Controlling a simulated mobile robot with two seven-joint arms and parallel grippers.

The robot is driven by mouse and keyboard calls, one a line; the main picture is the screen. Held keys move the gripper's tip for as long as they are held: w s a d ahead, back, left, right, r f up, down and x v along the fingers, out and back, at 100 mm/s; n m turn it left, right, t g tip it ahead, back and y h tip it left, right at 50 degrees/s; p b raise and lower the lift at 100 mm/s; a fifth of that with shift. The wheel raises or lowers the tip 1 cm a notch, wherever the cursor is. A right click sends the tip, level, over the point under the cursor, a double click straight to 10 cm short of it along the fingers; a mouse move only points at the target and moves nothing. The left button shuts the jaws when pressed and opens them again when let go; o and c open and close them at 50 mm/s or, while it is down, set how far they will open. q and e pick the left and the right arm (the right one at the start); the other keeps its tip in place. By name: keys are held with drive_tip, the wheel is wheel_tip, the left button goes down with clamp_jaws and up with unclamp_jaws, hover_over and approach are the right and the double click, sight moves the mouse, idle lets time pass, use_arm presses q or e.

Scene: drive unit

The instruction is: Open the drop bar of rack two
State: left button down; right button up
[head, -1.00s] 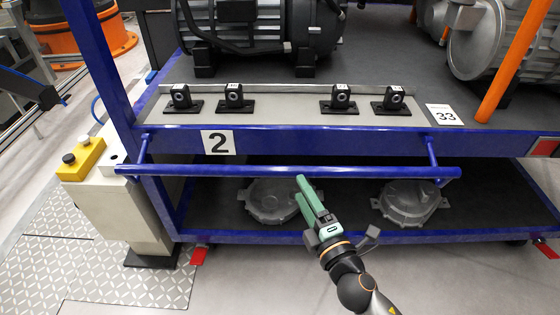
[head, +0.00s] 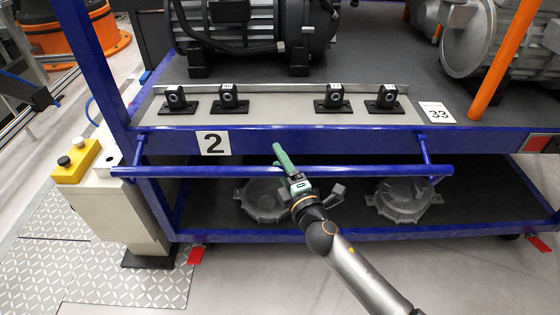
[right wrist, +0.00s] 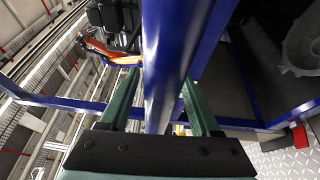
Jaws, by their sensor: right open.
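The blue drop bar (head: 220,172) runs across the front of the rack marked with a "2" plate (head: 213,143). Side arms hold it out from the shelf edge, such as the one at the right (head: 424,150). My right gripper (head: 279,152) has green fingers and is at the middle of the bar. In the right wrist view the bar (right wrist: 168,65) passes between the two open fingers (right wrist: 158,100), with gaps visible beside it. The fingers are around the bar but not closed on it. My left gripper is not in view.
Several black bearing blocks (head: 228,99) stand on the shelf above the bar, with a "33" card (head: 437,112) to the right. Two grey castings, one at the right (head: 403,200), lie on the lower shelf. A yellow button box (head: 76,161) stands at the left.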

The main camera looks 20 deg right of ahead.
drive_tip(key=shift+c, duration=0.2)
clamp_jaws()
idle(1.1)
